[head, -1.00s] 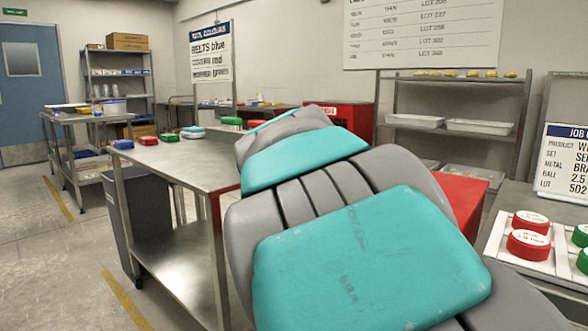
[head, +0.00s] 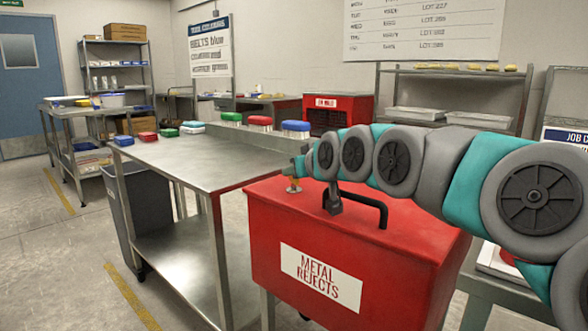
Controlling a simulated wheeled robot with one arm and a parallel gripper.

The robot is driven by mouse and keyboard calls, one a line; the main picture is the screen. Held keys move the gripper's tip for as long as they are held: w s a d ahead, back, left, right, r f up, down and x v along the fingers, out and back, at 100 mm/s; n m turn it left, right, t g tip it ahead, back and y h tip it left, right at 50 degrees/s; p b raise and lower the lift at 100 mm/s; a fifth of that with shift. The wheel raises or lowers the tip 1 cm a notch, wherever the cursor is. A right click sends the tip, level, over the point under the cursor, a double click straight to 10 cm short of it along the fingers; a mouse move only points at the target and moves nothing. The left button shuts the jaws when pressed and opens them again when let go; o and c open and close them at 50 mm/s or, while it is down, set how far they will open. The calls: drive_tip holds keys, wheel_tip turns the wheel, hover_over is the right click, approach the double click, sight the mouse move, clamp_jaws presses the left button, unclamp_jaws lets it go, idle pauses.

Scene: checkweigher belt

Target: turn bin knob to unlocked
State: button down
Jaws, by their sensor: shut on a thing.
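The red bin (head: 300,245) labelled "METAL REJECTS" stands at the centre right in the head view. A small brass-coloured knob (head: 293,187) sits near the left corner of its lid. A black handle (head: 375,205) arches over the lid to the right of the knob. My gripper (head: 296,170) reaches in from the right and is shut on the knob from above. The fingertips are small and partly hidden. I cannot tell which way the knob points.
A steel table (head: 185,165) stands left of the bin, with red, green and blue brushes along its back and far side. A grey waste bin (head: 150,205) is under its left end. The floor at the left is open. Racks stand behind.

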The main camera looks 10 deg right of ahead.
idle(0.6)
drive_tip(key=c, duration=0.9)
unclamp_jaws()
drive_tip(key=shift+v, duration=3.9)
drive_tip(key=shift+o, duration=0.3)
drive_tip(key=shift+d, duration=0.1)
